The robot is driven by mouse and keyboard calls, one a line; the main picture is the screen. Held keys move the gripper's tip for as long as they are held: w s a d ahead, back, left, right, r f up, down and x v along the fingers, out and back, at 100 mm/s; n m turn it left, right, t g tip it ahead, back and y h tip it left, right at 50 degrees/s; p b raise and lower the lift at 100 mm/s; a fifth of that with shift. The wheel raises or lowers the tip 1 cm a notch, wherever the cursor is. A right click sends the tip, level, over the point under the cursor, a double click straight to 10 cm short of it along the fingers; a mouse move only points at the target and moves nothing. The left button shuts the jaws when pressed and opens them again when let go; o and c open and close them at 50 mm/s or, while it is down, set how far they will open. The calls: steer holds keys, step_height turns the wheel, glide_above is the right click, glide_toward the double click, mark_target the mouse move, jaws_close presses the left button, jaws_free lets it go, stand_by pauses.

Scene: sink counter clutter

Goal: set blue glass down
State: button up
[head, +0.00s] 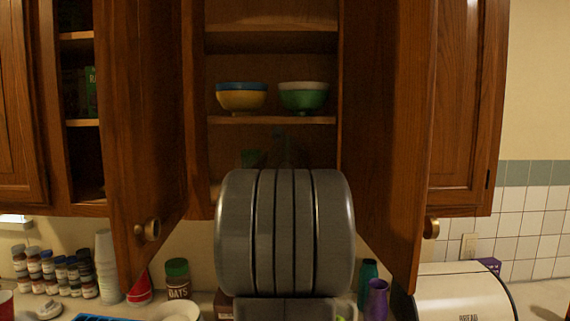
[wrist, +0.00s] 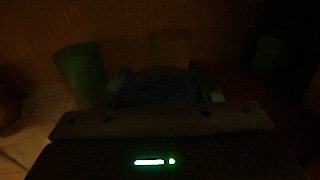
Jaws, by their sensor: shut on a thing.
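The blue glass (wrist: 160,92) shows dark and from above in the wrist view, between the two fingers of my gripper (wrist: 164,78). My gripper is shut on it inside the dim cabinet. In the head view my own arm hides the gripper and the glass. Whether the glass touches the cabinet's bottom shelf cannot be told.
A green glass (wrist: 80,75) stands close to the left of my gripper. An amber thing (wrist: 170,48) is behind, and a dark green one (wrist: 270,55) is at right. A yellow-blue bowl (head: 241,97) and green bowl (head: 304,97) sit above. Open doors (head: 140,120) flank the cabinet.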

steer(key=shift+f, duration=0.1)
steer(key=o, duration=1.1)
steer(key=s, duration=0.4)
steer(key=s+a+b, duration=0.1)
steer(key=s, duration=0.3)
steer(key=s+a+b, duration=0.1)
steer(key=s, duration=0.3)
steer(key=shift+a, duration=0.15)
